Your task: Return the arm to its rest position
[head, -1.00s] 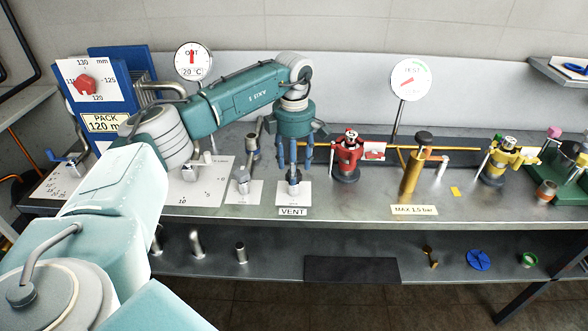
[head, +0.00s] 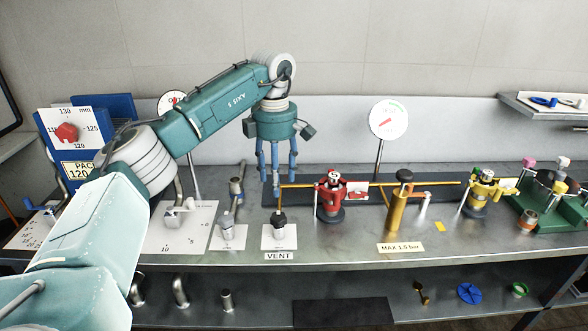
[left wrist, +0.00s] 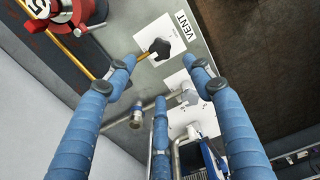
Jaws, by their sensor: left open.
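My left arm comes in from the left in the head view, and its gripper (head: 277,178) hangs over the bench with its blue fingers pointing down. The fingers are apart, with nothing between them. The vent valve (head: 279,222), with a dark knob on a white plate, stands on the bench in front of and below the fingertips. In the left wrist view the open fingers (left wrist: 168,75) spread either side of the vent valve's black knob (left wrist: 159,48), which lies below them and apart from them. My right gripper is in neither view.
A red valve (head: 331,195) and a yellow cylinder (head: 401,200) stand right of the gripper. A round gauge (head: 390,119) rises behind them. A small grey valve (head: 227,225) stands left of the vent valve. A blue panel (head: 69,143) is at far left.

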